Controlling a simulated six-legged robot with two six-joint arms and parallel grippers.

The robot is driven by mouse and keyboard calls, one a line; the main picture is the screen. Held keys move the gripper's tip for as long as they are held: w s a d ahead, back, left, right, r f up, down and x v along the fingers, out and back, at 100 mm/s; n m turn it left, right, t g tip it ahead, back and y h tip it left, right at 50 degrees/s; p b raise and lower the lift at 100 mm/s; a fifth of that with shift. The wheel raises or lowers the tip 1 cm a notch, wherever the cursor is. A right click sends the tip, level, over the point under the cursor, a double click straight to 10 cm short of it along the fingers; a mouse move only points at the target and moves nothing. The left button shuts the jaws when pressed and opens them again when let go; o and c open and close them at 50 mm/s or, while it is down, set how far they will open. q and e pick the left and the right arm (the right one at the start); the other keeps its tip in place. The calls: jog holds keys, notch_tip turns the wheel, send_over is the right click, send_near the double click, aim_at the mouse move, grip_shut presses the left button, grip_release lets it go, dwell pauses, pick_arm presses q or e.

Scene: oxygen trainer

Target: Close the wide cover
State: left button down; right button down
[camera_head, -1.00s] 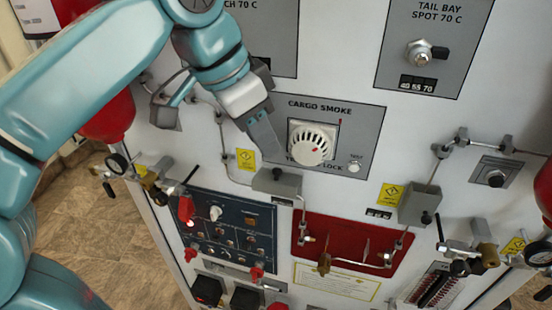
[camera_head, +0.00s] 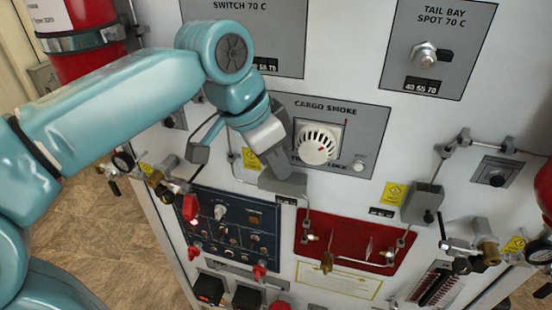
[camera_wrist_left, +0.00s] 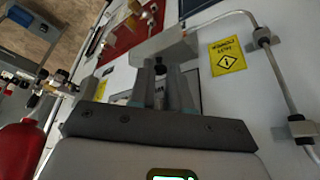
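A wide grey cover (camera_head: 284,184) sticks out from the white panel below the cargo smoke plate; I take it as the wide cover. My left gripper (camera_head: 276,164) points down at it, fingertips at its upper edge; whether they touch is unclear. In the left wrist view the grey cover (camera_wrist_left: 165,46) lies just beyond my left gripper (camera_wrist_left: 161,72). Its fingers stand apart, with a dark cylindrical part showing between them. What lies under the cover is largely hidden. My right gripper is not in view.
A narrower grey block (camera_head: 422,203) sits to the right, with thin pipes around it. The cargo smoke plate (camera_head: 372,120) with its white dial (camera_head: 317,145) is close to my gripper. A red recessed panel (camera_head: 345,232) and a dark blue switch panel (camera_head: 232,222) lie below.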

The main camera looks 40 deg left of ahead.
pick_arm(q)
notch_tip(320, 180, down, 12)
jog(key=s+m+t+y+b, duration=0.1)
jog(key=t+b, duration=0.8)
jog(key=b, duration=1.5)
jog(key=d+m+t+y+b, duration=0.1)
jog(key=m+t+y+b, duration=0.3)
jog(key=b, duration=2.1)
jog(key=shift+s+d+t, duration=0.25)
jog(key=shift+s+t, duration=0.15)
jog(key=shift+t, duration=2.8)
